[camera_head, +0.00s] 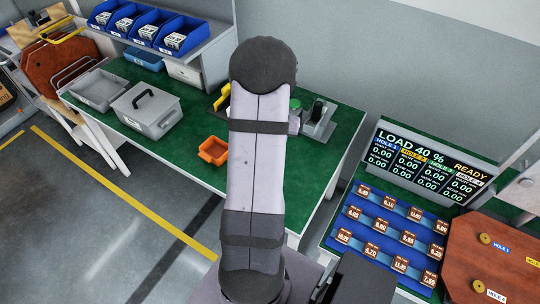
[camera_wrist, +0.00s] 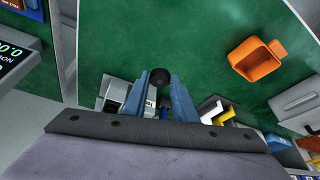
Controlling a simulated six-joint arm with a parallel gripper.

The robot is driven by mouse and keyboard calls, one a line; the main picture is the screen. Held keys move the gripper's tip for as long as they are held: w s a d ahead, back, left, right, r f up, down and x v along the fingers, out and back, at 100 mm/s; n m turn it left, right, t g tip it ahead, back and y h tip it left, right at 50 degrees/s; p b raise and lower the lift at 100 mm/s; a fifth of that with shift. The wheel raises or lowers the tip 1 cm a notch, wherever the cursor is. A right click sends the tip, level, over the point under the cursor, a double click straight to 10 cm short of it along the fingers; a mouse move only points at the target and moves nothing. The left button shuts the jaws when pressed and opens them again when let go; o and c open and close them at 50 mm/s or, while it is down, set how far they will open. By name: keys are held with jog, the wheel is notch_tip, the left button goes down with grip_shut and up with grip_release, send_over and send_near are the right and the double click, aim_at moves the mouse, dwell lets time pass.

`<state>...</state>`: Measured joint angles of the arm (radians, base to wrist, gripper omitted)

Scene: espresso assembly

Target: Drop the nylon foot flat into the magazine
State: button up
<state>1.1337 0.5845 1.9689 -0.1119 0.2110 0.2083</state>
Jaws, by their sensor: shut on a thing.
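In the wrist view my gripper (camera_wrist: 159,79) shows as two blue fingers reaching down over the green bench. A small round black piece, which looks like the nylon foot (camera_wrist: 160,77), sits between the fingertips, and the gripper is shut on it. Its exact tilt is hard to tell. In the head view my arm hides the gripper and the foot. A grey fixture (camera_head: 318,122) with a dark top stands on the bench just right of my arm. It seems to show partly behind the fingers in the wrist view (camera_wrist: 113,93). I cannot tell which part is the magazine.
An orange bin (camera_head: 213,151) stands on the green bench (camera_head: 195,175), left of my arm. A yellow part (camera_head: 222,97) is partly hidden by my arm. A grey lidded box (camera_head: 147,108) and blue bins (camera_head: 180,38) are farther left. A display (camera_head: 425,165) stands at right.

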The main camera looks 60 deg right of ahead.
jog(key=s+d+r+m+g+p, duration=0.1)
jog(key=s+d+r+m+p, duration=0.1)
jog(key=d+r, duration=0.6)
jog(key=s+d+r+m+g+p, duration=0.1)
jog(key=d+r+m+p, duration=0.3)
jog(key=d+r, duration=0.4)
jog(key=shift+s+d+p, duration=0.75)
jog(key=shift+s+d, duration=0.1)
jog(key=shift+d, duration=1.1)
jog(key=shift+f+b, duration=2.25)
jog(key=shift+f, duration=1.15)
jog(key=shift+f, duration=0.3)
jog(key=o, duration=1.1)
